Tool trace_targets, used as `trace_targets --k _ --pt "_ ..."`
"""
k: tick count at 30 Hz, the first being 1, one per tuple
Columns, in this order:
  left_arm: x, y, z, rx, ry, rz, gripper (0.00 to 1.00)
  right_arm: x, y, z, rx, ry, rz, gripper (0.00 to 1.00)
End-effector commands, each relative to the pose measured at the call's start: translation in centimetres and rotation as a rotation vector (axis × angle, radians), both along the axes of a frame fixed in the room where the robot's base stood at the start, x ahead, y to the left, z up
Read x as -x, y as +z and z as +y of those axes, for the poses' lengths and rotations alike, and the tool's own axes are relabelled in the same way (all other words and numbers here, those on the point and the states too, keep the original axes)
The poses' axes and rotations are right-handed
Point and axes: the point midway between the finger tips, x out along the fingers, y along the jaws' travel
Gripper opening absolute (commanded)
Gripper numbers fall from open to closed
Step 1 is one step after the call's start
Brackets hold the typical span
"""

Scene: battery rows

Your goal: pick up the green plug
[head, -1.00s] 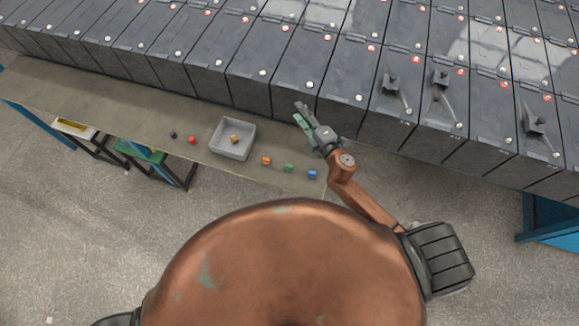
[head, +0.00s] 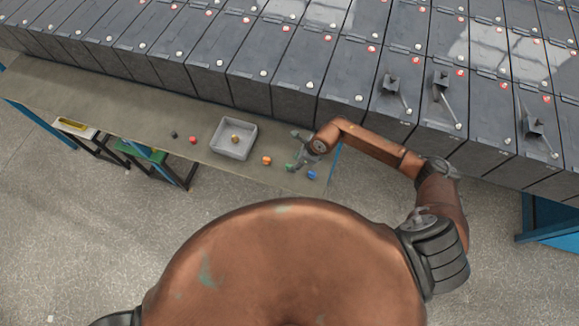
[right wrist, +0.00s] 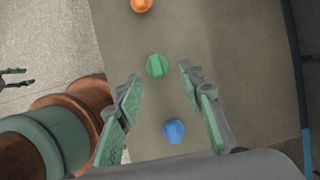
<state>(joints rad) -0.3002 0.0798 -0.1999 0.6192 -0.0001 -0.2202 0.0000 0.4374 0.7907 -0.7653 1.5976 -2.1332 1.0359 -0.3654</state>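The green plug (right wrist: 157,65) stands on the table in the right wrist view, just beyond and between the fingertips of my right gripper (right wrist: 160,85). The gripper's fingers are spread wide with nothing between them that they touch. In the head view the green plug (head: 290,167) is partly covered by my right gripper (head: 300,150), which hangs over the table's right end.
A blue plug (right wrist: 173,130) and an orange plug (right wrist: 141,5) stand on either side of the green one. A grey tray (head: 216,142) holds a yellowish plug (head: 235,138). Red (head: 193,139) and black (head: 173,134) plugs stand left of it. Dark battery rows (head: 250,75) rise behind the table (head: 120,105).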

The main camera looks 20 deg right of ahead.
Motion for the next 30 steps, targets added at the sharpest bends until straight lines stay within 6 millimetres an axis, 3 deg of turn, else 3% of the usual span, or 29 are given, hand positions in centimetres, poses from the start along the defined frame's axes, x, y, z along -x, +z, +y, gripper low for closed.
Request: trace_targets --k 9,18,30 --pt "-0.1 0.5 0.0 0.000 0.000 -0.001 0.40 -0.8 -3.7 1.9 -0.003 -0.002 0.003 0.35" --pt "-0.1 0.5 0.0 0.000 0.000 -0.002 0.40 -1.0 -4.3 2.1 -0.003 -0.001 0.001 0.35" --pt "-0.1 0.5 0.0 0.000 0.000 -0.002 0.40 -1.0 -4.2 2.1 -0.004 -0.001 0.000 0.12"
